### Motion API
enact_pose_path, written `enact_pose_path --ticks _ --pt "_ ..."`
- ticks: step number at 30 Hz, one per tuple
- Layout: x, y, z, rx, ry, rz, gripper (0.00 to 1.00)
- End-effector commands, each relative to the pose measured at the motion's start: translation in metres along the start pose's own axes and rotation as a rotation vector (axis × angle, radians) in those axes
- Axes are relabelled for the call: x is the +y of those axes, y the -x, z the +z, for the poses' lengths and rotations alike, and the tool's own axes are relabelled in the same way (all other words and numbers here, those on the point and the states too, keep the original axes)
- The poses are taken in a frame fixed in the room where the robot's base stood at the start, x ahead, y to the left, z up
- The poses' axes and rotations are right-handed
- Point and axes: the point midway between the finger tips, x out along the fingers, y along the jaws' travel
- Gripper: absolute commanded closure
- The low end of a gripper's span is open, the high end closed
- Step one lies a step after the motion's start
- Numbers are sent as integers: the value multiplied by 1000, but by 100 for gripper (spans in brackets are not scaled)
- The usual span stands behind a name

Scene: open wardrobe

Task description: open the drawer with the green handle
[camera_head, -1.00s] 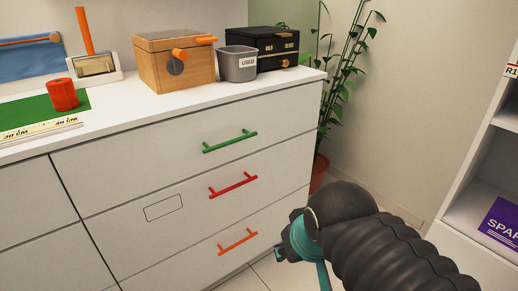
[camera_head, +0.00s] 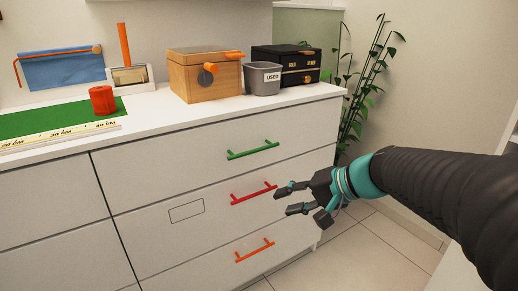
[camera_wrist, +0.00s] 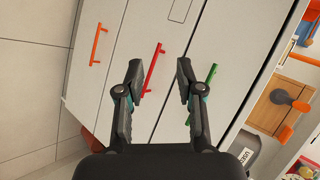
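The green handle (camera_head: 253,149) is a bar on the top drawer front (camera_head: 200,155) of the white cabinet, and that drawer is shut. My gripper (camera_head: 284,199) is open and empty, in front of the cabinet at its right side, lower than the green handle and near the right end of the red handle (camera_head: 254,193). In the wrist view, the green handle (camera_wrist: 211,75) shows just right of the right finger. The red handle (camera_wrist: 152,70) shows between the two fingers of my gripper (camera_wrist: 160,82), beyond their tips. No contact with either handle is visible.
An orange handle (camera_head: 255,250) is on the bottom drawer. On the cabinet top stand a wooden box (camera_head: 192,78), a grey bin marked USED (camera_head: 262,78), a black box (camera_head: 300,65) and a red cylinder (camera_head: 102,100). A plant (camera_head: 372,85) stands behind the right end. Floor at right is clear.

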Motion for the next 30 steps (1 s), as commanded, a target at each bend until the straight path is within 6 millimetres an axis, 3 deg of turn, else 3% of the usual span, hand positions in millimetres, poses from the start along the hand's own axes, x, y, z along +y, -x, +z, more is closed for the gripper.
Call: enact_pose_path --ticks 1,6,12,20,30 --pt "-6 -6 -23 7 -47 -73 63" --pt "-26 -12 -86 58 -152 -291 63" --pt "-33 -10 -129 109 -210 -427 63" --pt "-43 -26 -138 116 -217 -451 63" --pt "-69 -82 -147 114 -217 -448 63"
